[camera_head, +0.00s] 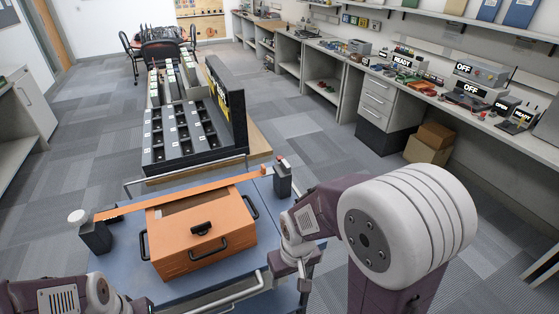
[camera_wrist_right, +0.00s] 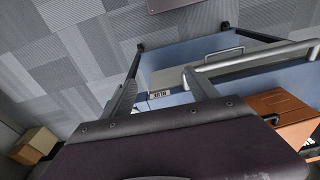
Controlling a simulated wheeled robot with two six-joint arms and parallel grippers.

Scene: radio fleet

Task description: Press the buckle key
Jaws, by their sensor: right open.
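An orange case (camera_head: 205,232) with black handles sits on a blue cart top (camera_head: 180,290). An orange strap (camera_head: 175,197) runs across it, between a black block with a white knob (camera_head: 77,217) at the left and a dark upright block (camera_head: 282,183) with a small red top (camera_head: 281,159) at the right. Which part is the buckle key I cannot tell for sure. My right gripper (camera_head: 303,280) is low at the cart's front right corner, apart from the blocks. In the right wrist view its fingers (camera_wrist_right: 165,85) are spread and empty. My left arm (camera_head: 85,297) shows at the bottom left; its fingers are unclear.
The cart's metal handle rail (camera_head: 215,301) runs along its front edge, close to my right gripper. A rack of dark bins (camera_head: 180,135) stands behind the cart. A long workbench (camera_head: 430,95) lines the right wall, with cardboard boxes (camera_head: 430,145) below. Carpet lies open between.

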